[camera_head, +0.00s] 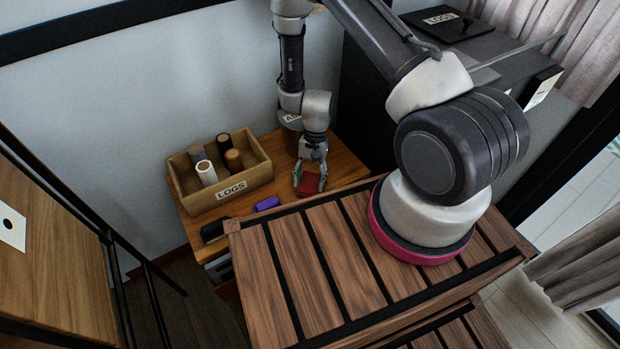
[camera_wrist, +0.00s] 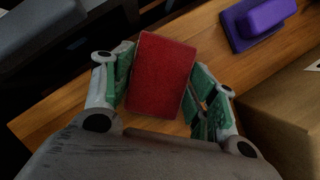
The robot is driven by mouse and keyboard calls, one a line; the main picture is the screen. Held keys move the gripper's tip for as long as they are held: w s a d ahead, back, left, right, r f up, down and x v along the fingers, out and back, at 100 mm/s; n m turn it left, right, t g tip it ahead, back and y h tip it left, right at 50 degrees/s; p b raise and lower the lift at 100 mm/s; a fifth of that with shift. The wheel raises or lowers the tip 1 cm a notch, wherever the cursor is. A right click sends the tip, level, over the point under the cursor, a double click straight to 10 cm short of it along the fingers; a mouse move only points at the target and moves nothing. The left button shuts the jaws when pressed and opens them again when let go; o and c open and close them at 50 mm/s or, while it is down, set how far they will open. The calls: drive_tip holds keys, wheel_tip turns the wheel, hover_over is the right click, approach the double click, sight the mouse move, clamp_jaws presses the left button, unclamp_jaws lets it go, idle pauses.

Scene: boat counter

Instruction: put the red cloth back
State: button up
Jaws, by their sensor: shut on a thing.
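The red cloth (camera_head: 308,184) shows as a small red block at the right end of the wooden counter (camera_head: 345,160) in the head view. In the wrist view the red cloth (camera_wrist: 160,75) stands between the two green-padded fingers. My gripper (camera_head: 311,180) points down and is shut on the cloth. In the wrist view my gripper (camera_wrist: 165,95) has one finger on each side of it. I cannot tell whether the cloth touches the counter.
A purple object (camera_head: 267,203) lies between box and gripper; a black object (camera_head: 212,231) lies at the counter's front left. A dark cabinet (camera_head: 365,90) stands to the right. The slatted wooden surface (camera_head: 310,260) in front is clear on its left.

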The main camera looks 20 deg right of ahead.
drive_tip(key=shift+f, duration=0.45)
drive_tip(key=o, duration=1.1)
drive_tip(key=v, duration=1.2)
drive_tip(key=s+d+r+n+t+h, duration=0.1)
drive_tip(key=s+d+r, duration=0.3)
drive_tip(key=r, duration=1)
drive_tip(key=s+d+r+n+t, duration=0.3)
drive_tip(key=s+r, duration=0.5)
drive_tip(key=r, duration=0.6)
drive_tip(key=s+d+r+n+t+h, duration=0.1)
drive_tip(key=s+d+r+t, duration=0.3)
drive_tip(key=r, duration=1)
drive_tip(key=shift+s+d+r+n+h, duration=0.15)
drive_tip(key=shift+s+d+n, duration=0.1)
drive_tip(key=shift+s+n, duration=0.3)
drive_tip(key=shift+s+d+r+n+h, duration=0.1)
drive_tip(key=shift+s+d+n+h, duration=0.2)
drive_tip(key=shift+s, duration=0.35)
